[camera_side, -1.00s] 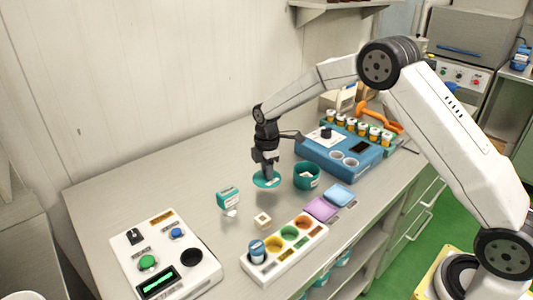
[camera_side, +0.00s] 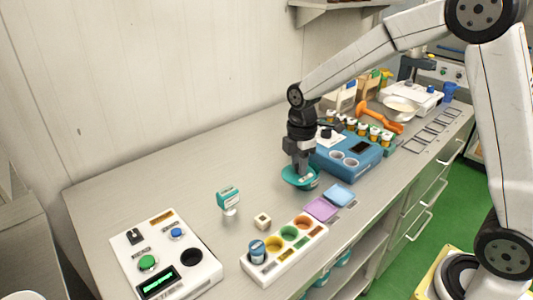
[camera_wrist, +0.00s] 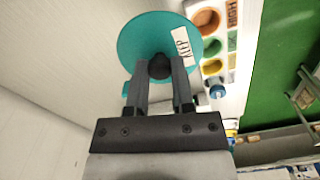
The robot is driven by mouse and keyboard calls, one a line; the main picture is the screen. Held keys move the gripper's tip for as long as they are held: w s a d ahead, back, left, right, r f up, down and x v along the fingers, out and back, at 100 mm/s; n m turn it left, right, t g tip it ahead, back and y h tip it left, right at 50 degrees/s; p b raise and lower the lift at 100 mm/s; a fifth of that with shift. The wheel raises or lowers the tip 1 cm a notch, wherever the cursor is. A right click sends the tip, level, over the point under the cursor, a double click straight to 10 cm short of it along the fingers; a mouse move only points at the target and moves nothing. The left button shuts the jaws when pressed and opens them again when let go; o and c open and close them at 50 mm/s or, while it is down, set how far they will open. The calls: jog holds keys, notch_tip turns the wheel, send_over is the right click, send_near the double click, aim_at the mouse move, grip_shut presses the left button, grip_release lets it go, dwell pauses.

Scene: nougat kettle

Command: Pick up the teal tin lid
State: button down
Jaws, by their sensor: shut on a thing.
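The teal tin lid (camera_side: 290,178) is a round disc with a dark knob and a white label. In the side view it is held level with the top of the teal tin (camera_side: 313,184), which is mostly hidden by the lid and fingers. Whether lid and tin touch I cannot tell. My gripper (camera_side: 301,170) points down and is shut on the lid's knob. In the wrist view the lid (camera_wrist: 143,38) lies beyond my fingertips (camera_wrist: 159,72), which close around the dark knob; the tin is hidden there.
A blue device (camera_side: 345,163) stands close behind right. Purple (camera_side: 320,209) and blue (camera_side: 340,195) pads and a white tray with coloured wells (camera_side: 270,268) lie in front. A teal-and-white item (camera_side: 228,197) and small cube (camera_side: 263,220) stand left.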

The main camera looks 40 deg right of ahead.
jog(key=shift+s+r, duration=0.25)
jog(key=shift+s, duration=0.25)
jog(key=shift+s+r, duration=0.2)
jog(key=shift+s, duration=0.3)
jog(key=shift+w+d, duration=0.35)
jog(key=w+d, duration=0.7)
jog(key=d, duration=0.3)
jog(key=shift+w+d+f, duration=0.2)
jog(key=shift+w+d, duration=0.1)
jog(key=shift+d, duration=0.05)
jog(key=shift+f, duration=0.1)
jog(key=shift+f, duration=3.25)
jog(key=shift+f, duration=0.45)
